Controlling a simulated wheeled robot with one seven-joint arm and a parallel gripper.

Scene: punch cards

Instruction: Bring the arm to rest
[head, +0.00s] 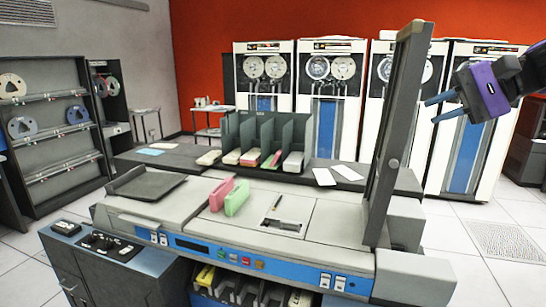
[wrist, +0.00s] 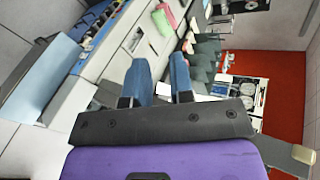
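My gripper (head: 431,111) is raised at the right of the head view, in the air to the right of the tall dark upright panel. Its purple body and two blue fingers show, the fingers pointing left. In the wrist view my gripper (wrist: 159,63) has its two blue fingers apart, with nothing between them. It touches nothing that I can see. Part of my dark arm runs out of the head view at the right edge.
The card machine (head: 180,218) carries a pink card block (head: 221,194) and a green card block (head: 237,198). The dark upright panel (head: 400,125) stands near my gripper. A card rack (head: 267,138) stands behind; tape cabinets (head: 337,125) line the red wall. Floor is clear at right.

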